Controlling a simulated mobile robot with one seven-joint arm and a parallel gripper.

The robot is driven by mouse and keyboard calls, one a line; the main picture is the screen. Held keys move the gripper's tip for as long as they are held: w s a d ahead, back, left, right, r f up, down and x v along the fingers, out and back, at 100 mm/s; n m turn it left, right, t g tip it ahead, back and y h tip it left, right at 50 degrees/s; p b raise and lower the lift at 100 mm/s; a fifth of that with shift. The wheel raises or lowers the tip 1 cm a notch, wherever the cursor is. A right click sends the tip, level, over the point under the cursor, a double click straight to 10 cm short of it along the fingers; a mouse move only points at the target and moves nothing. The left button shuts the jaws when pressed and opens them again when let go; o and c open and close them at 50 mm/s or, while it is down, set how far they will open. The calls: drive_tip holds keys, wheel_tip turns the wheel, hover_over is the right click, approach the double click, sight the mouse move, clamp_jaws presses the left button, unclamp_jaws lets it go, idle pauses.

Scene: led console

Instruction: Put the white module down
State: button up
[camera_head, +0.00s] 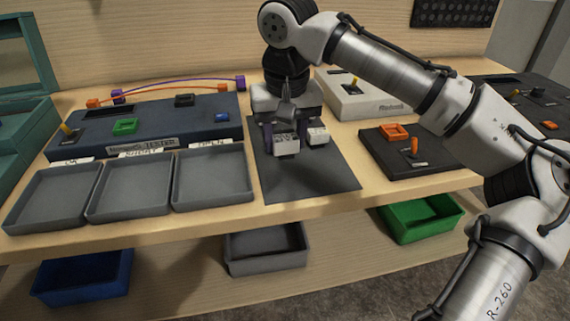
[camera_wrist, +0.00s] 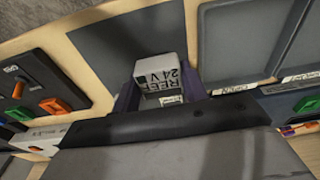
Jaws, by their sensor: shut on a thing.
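The white module (camera_head: 286,145) is a small block between the fingers of my gripper (camera_head: 285,133), over the dark grey mat (camera_head: 310,182). In the wrist view the white module (camera_wrist: 160,70) shows dark lettering with "24 V" on its face, between the purple fingers. My gripper is shut on it. I cannot tell whether its underside touches the mat. A second white labelled block (camera_head: 318,136) shows just right of the gripper in the head view; the gripper partly hides what lies behind.
Three grey trays (camera_head: 212,205) with labels stand left of the mat. A dark blue tester (camera_head: 150,128) is behind them. A black panel with orange parts (camera_head: 410,165) and a white box (camera_head: 350,103) are to the right. The mat's front is clear. Bins (camera_head: 265,262) sit below.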

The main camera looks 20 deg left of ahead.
sight(285, 157)
drive_tip(key=shift+f, duration=3.3)
drive_tip(key=shift+f, duration=0.2)
drive_tip(key=o, duration=1)
drive_tip(key=shift+r, duration=0.15)
drive_tip(key=r, duration=0.4)
drive_tip(key=s+r, duration=0.1)
drive_tip(key=r, duration=0.3)
drive_tip(key=d+r, duration=0.1)
drive_tip(key=r, duration=0.3)
drive_tip(key=shift+s, duration=0.15)
